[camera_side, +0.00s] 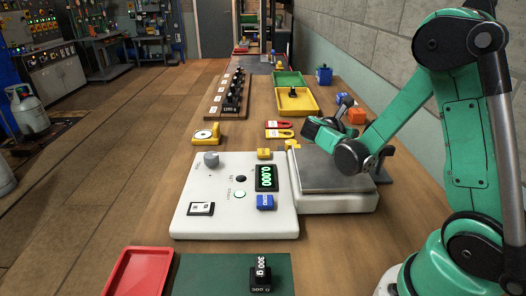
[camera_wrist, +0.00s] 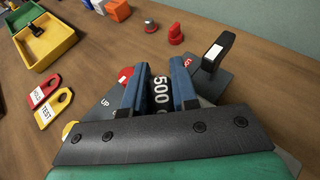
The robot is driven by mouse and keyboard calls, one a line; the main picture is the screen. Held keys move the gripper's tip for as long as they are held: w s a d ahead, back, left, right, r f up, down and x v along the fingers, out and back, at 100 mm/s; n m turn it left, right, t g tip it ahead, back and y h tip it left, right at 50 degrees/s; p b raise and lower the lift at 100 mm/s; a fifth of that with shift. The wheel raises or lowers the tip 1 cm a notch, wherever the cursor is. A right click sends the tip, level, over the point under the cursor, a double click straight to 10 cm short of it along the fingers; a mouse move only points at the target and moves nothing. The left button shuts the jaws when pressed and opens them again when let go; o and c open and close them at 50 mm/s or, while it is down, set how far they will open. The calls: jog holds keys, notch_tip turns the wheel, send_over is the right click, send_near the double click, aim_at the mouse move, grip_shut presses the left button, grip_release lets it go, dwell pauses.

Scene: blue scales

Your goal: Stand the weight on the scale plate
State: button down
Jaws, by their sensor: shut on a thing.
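My gripper (camera_side: 318,132) is over the far edge of the scale plate (camera_side: 335,175) in the side view. In the wrist view my gripper (camera_wrist: 159,68) is shut on a black weight (camera_wrist: 160,95) with white "500" lettering, held between its two blue-grey fingers. In the side view I cannot clearly tell the weight from the dark gripper parts. The grey metal plate looks bare where it shows. The white scale body (camera_side: 235,200) has a display (camera_side: 266,178) that shows green zeros.
A black 300 g weight (camera_side: 260,275) stands on a green mat (camera_side: 205,275) beside a red tray (camera_side: 138,272). Red and yellow tags (camera_side: 279,129) lie beyond the scale. A yellow tray (camera_side: 307,107) and a weight rack (camera_side: 222,100) stand farther back. A dark upright piece (camera_wrist: 215,50) is right of my fingers.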

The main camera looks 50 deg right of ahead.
jog(key=shift+f, duration=0.1)
jog(key=c, duration=0.7)
grip_release()
